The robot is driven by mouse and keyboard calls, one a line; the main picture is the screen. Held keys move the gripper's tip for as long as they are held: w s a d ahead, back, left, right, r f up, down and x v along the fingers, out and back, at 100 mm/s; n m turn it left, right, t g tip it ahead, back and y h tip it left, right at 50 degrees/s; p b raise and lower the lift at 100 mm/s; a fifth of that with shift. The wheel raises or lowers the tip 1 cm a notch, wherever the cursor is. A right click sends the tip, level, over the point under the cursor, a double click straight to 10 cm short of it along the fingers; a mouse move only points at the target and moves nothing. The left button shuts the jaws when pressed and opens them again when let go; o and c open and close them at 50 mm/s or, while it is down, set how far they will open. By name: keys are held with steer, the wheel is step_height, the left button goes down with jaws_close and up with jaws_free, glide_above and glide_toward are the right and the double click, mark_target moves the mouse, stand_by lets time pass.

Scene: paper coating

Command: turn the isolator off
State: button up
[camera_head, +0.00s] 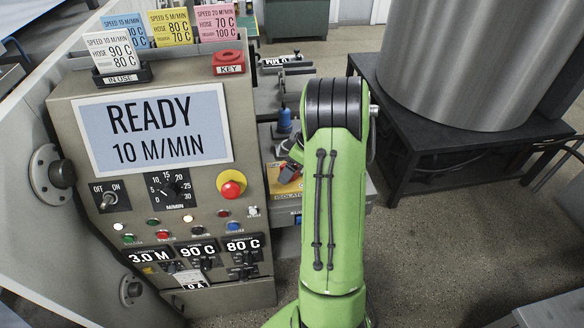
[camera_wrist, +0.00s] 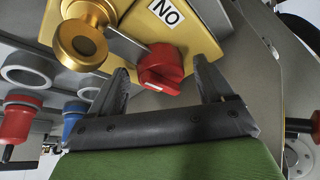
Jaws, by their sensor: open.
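The isolator's yellow plate (camera_head: 287,172) sits low to the right of the control panel in the head view, partly hidden by my arm. In the wrist view, the yellow plate (camera_wrist: 190,45) carries a red rotary handle (camera_wrist: 160,68) and a white label (camera_wrist: 166,12) reading "NO", which may be "ON" upside down. My gripper (camera_wrist: 160,68) is open, with one black finger on each side of the red handle. Both fingers look apart from it, though their depth is hard to judge. The handle's pointing direction is unclear.
Red (camera_wrist: 18,118) and blue (camera_wrist: 75,112) fittings lie further left. The control panel (camera_head: 240,130), its display (camera_head: 150,130) reading "READY 10 M/MIN", stands left of my arm.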

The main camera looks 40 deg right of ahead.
steer(key=c, duration=1.5)
steer(key=shift+n, duration=0.4)
steer(key=n, duration=0.2)
steer(key=n+g+y+p, duration=0.1)
steer(key=shift+w+d+r+n+y, duration=0.1)
steer(key=shift+d+n+y, duration=0.05)
steer(key=shift+n+y, duration=0.2)
steer(key=n+g+p, duration=0.1)
steer(key=n, duration=0.1)
steer(key=n+p, duration=0.1)
steer(key=n, duration=0.1)
steer(key=shift+w+n+g+y, duration=0.15)
steer(key=shift+n+g+y, duration=0.1)
steer(key=shift+n+g, duration=0.15)
steer(key=n+g+p, duration=0.1)
steer(key=n, duration=0.1)
steer(key=n+g+p, duration=0.1)
steer(key=n, duration=0.1)
steer(key=shift+w+n, duration=0.2)
steer(key=shift+n, duration=0.05)
steer(key=n+g+p, duration=0.1)
steer(key=n+p, duration=0.1)
steer(key=n, duration=0.2)
steer(key=shift+w, duration=0.15)
steer(key=shift+g, duration=0.3)
